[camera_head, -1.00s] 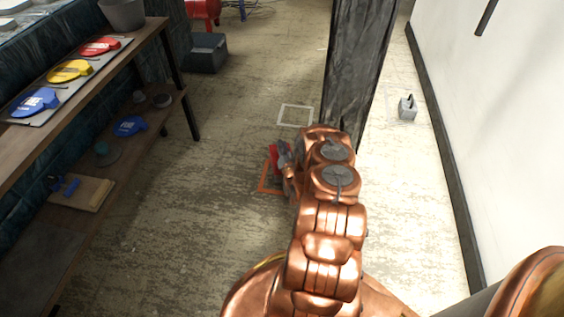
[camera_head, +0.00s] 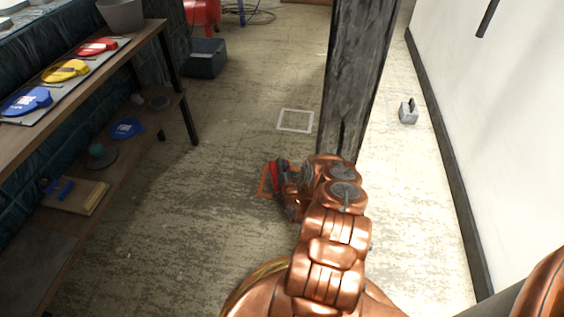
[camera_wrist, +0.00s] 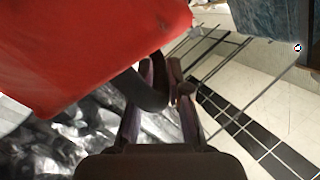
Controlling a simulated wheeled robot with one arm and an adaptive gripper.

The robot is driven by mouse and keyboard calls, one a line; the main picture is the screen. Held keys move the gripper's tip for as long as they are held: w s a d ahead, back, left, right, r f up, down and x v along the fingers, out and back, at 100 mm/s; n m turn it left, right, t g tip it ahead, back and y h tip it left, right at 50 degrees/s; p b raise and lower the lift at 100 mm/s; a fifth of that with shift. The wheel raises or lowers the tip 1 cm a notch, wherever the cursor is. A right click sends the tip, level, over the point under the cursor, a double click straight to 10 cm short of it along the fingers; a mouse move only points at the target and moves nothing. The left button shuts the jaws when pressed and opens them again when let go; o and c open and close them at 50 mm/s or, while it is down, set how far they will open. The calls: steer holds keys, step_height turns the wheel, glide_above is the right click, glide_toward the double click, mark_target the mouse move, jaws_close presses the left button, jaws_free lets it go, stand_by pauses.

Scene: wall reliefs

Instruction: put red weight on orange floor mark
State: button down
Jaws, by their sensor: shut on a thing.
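The red weight (camera_wrist: 90,50) fills the upper left of the wrist view, tilted in that picture, with a dark curved handle (camera_wrist: 148,92). My gripper (camera_wrist: 160,75) is shut on that handle. In the head view a strip of the red weight (camera_head: 276,176) shows just left of my gripper (camera_head: 284,176); my arm hides the rest. The orange floor mark (camera_head: 263,180) is a thin outline, with its left part showing behind and beside the weight. The weight overlaps the mark in the picture. I cannot tell whether it touches the floor.
A dark post (camera_head: 352,90) stands just beyond my arm. A white floor mark (camera_head: 295,120) is empty. A grey weight (camera_head: 408,111) stands by the right wall. A shelf (camera_head: 150,50) with coloured items runs along the left. A dark box (camera_head: 206,58) stands farther back.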

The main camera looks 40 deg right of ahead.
steer(key=shift+w+f, duration=0.1)
steer(key=shift+f, duration=0.1)
steer(key=c, duration=1.1)
jaws_free()
steer(key=shift+c, duration=0.2)
steer(key=p+v, duration=0.1)
steer(key=v, duration=1.1)
steer(key=shift+p, duration=0.3)
